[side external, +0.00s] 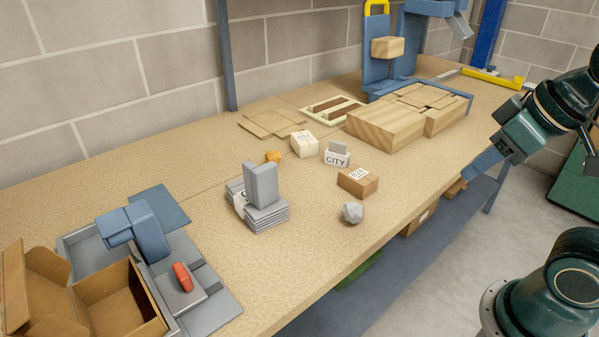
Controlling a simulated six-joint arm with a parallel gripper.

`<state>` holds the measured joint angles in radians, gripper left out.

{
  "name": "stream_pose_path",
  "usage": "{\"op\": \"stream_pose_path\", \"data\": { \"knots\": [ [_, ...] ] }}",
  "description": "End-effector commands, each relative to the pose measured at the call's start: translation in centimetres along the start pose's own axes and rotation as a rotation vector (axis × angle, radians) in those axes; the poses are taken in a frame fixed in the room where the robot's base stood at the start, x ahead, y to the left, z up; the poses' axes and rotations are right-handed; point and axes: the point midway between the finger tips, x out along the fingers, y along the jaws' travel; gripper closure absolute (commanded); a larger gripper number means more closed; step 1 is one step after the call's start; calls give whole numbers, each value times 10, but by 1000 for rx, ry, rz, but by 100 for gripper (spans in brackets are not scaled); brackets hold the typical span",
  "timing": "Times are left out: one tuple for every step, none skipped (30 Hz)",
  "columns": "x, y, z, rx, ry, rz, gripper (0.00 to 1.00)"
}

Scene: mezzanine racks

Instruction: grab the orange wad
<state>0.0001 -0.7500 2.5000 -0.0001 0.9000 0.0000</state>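The orange wad (273,156) is a small crumpled ball on the tan workbench (330,240). It lies behind the stack of grey slabs, left of a small cream box. The grey slab hides part of its lower edge. My gripper (484,166) is at the right, at the end of my dark green arm, by the front edge of the bench. It is well apart from the wad. Its fingers are not clear enough to show whether they are open or shut.
Near the wad are grey slabs (262,190), a cream box (304,144), a "CITY" block (337,155), a brown box (357,181) and a grey wad (352,212). Wooden blocks (386,126) lie behind. An open carton (108,297) is at front left. The bench's front middle is clear.

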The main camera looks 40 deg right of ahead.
Motion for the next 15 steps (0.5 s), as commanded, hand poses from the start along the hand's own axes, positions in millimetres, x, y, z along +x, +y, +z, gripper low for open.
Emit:
{"op": "stream_pose_path", "data": {
  "knots": [
    [0,0,0,0,0,0,58],
    [0,0,0,0,0,0,52],
    [0,0,0,0,0,0,49],
    [0,0,0,0,0,0,49],
    [0,0,0,0,0,0,49],
    [0,0,0,0,0,0,49],
    [0,0,0,0,0,0,49],
    [0,0,0,0,0,0,49],
    [0,0,0,0,0,0,49],
    [0,0,0,0,0,0,49],
    [0,0,0,1,0,0,49],
    [0,0,-1,3,0,0,49],
    [0,0,-2,5,0,0,49],
    [0,0,-4,8,0,-1,49],
    [0,0,-6,14,-1,-1,49]
  ]
}}
